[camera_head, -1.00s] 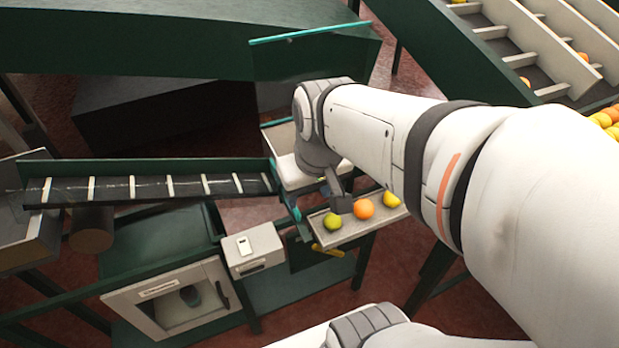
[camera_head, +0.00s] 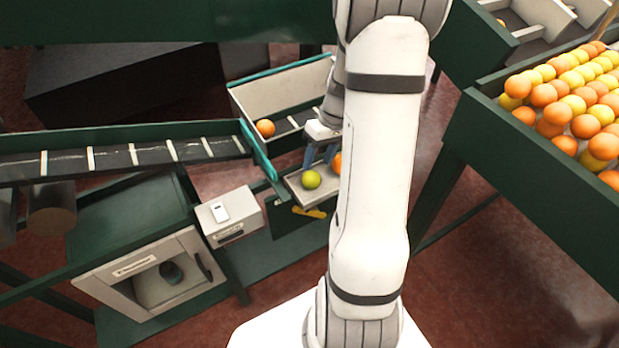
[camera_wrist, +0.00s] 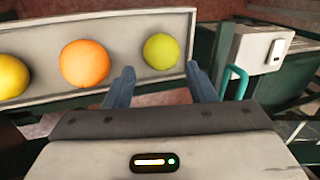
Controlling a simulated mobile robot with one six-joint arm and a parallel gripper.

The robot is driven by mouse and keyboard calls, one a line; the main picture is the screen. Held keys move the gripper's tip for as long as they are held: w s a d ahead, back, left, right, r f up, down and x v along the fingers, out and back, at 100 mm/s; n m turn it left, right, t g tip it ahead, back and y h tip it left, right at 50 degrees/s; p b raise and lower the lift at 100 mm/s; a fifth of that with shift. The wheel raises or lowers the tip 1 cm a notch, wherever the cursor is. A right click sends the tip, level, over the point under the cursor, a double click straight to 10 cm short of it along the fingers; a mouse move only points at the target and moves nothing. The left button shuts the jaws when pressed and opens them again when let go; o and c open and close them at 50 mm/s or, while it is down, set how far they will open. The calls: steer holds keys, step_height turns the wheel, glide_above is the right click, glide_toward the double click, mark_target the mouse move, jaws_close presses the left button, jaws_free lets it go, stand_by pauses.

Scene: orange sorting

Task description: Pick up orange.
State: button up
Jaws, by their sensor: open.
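The orange (camera_wrist: 84,64) lies on a small pale tray (camera_wrist: 130,88) in the wrist view, between a yellow fruit (camera_wrist: 12,77) and a green fruit (camera_wrist: 161,51). In the head view the orange (camera_head: 338,163) is mostly hidden behind my arm, with the green fruit (camera_head: 311,179) to its left; the yellow fruit is hidden there. My gripper (camera_wrist: 161,80) is open with nothing between its blue fingers. In the wrist view the gap lines up with the green fruit, and the orange is left of the left finger. In the head view my gripper (camera_head: 319,156) is just behind the tray.
Another orange fruit (camera_head: 265,128) sits in a bin (camera_head: 252,100) behind the tray. A conveyor (camera_head: 120,156) runs left. A box with a white device (camera_head: 220,212) stands at the tray's left. A large crate (camera_head: 545,155) of oranges and yellow fruit is at right.

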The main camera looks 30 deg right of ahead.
mark_target(314, 172)
steer(key=p+x, duration=0.1)
steer(key=x, duration=0.4)
steer(key=shift+a+f, duration=0.2)
steer(key=shift+f, duration=0.15)
steer(key=c, duration=0.7)
steer(key=shift+o, duration=0.2)
